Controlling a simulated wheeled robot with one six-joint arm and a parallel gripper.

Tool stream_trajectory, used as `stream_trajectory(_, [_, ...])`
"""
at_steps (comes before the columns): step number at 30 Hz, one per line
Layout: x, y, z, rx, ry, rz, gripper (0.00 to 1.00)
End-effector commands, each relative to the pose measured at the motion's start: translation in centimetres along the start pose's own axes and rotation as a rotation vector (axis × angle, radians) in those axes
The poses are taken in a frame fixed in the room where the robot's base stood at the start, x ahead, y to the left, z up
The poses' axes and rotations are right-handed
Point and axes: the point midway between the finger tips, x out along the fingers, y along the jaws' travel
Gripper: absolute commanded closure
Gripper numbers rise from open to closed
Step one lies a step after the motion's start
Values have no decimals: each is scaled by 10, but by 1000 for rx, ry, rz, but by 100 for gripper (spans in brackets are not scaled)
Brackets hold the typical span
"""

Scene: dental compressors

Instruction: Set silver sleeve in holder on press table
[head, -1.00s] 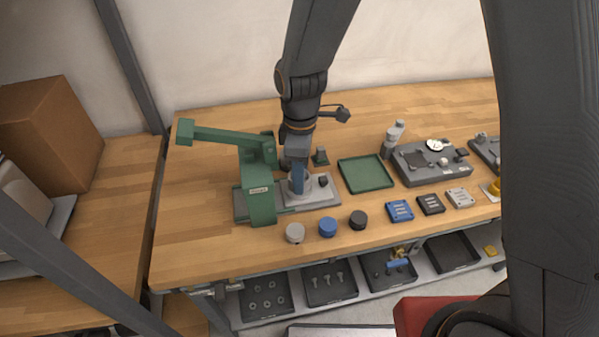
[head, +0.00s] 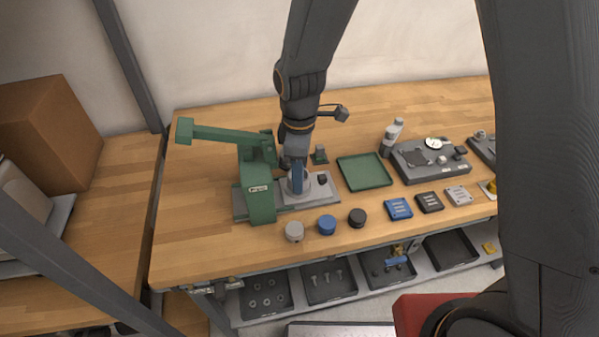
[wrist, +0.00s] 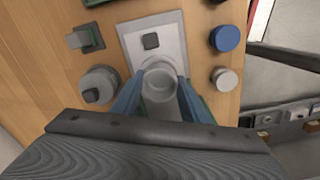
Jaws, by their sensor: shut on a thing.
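My gripper (wrist: 160,98) is shut on the silver sleeve (wrist: 160,84), a pale hollow cylinder between the two blue fingers in the wrist view. The sleeve is upright, over the round holder (wrist: 158,63) on a light grey plate (wrist: 133,45). I cannot tell whether it is seated or just above. In the head view my gripper (head: 297,180) is low over the grey plate (head: 325,190), beside the green press (head: 259,200); the fingers hide the sleeve there.
A silver knob (head: 294,231), a blue one (head: 327,225) and a black one (head: 357,218) stand along the front. A green tray (head: 365,172) lies to the right. A small green stand (head: 320,156) is behind the plate. A grey round object (wrist: 98,86) is close beside my gripper.

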Motion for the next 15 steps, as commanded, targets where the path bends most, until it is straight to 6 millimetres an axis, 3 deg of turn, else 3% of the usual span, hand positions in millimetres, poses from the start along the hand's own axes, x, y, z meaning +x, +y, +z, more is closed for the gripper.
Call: stream_trajectory(15, [6, 0, 0, 0, 0, 1, 83])
